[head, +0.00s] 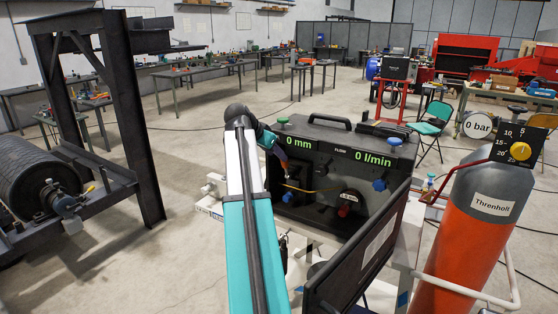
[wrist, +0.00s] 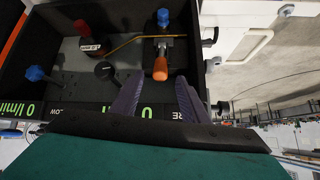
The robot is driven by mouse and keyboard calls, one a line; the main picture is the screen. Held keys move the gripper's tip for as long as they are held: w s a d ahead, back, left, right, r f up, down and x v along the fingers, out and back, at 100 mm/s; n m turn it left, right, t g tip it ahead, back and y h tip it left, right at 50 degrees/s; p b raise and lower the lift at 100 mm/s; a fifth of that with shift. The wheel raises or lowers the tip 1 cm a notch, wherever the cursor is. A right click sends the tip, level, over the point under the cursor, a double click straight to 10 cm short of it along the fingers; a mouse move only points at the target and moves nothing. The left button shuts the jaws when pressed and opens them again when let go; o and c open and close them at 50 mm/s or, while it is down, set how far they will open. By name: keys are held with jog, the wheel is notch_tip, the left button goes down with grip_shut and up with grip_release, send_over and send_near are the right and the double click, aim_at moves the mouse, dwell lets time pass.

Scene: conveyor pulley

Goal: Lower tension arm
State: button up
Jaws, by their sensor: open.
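A lever with an orange handle (wrist: 160,68), likely the tension arm, stands out from a dark block on the black panel box (head: 335,165). A thin yellow-orange rod (wrist: 127,45) runs sideways from near its upper part in the wrist view. My gripper (wrist: 158,77) is open, with its two purple fingers spread on either side of the handle's near end. The wrist view does not show clearly whether they touch it. In the head view my gripper (head: 279,152) is small at the panel's left part, and my arm hides some of the panel's left side.
The panel has a red knob (head: 348,203) and a blue knob (head: 379,185); its displays read 0 mm and 0 l/min. A conveyor frame (head: 100,120) with a black pulley (head: 35,180) is left.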

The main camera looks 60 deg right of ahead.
jog(key=shift+v, duration=0.8)
